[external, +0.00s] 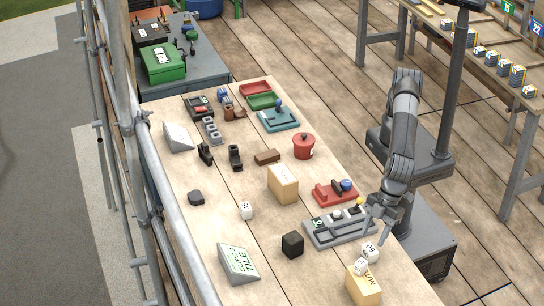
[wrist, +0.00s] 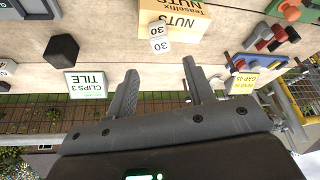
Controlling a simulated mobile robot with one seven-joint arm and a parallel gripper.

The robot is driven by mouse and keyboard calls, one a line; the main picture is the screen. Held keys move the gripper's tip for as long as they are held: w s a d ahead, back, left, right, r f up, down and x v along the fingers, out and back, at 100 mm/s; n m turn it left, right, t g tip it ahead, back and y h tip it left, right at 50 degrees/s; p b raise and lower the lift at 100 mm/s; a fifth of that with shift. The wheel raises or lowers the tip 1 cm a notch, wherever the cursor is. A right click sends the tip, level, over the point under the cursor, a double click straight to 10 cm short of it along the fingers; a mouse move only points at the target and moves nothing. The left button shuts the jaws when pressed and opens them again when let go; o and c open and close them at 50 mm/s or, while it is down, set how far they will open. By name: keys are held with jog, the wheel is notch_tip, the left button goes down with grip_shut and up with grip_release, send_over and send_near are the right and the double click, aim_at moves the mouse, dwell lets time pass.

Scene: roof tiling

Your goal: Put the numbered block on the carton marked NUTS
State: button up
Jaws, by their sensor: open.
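The tan carton marked NUTS (external: 363,291) stands at the table's near end; it shows upside down in the wrist view (wrist: 190,27). The white numbered block (external: 362,266) appears to rest on its top. In the wrist view the block (wrist: 159,44) reads 30 on two faces and overlaps the carton's edge. My gripper (external: 381,215) is above and behind them in the external view. In the wrist view its fingers (wrist: 159,66) are spread with nothing between them, and the block lies beyond the tips, apart from them.
A grey tray (external: 340,228) with small parts lies left of my gripper. A black block (external: 292,245) and a green-and-white CLIPS 3 TILE sign (external: 239,263) stand left of the carton. Another tan box (external: 283,184) and a red pot (external: 304,146) stand farther back.

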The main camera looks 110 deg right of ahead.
jog(key=shift+s+r, duration=0.15)
jog(key=shift+r, duration=0.2)
jog(key=shift+d, duration=0.1)
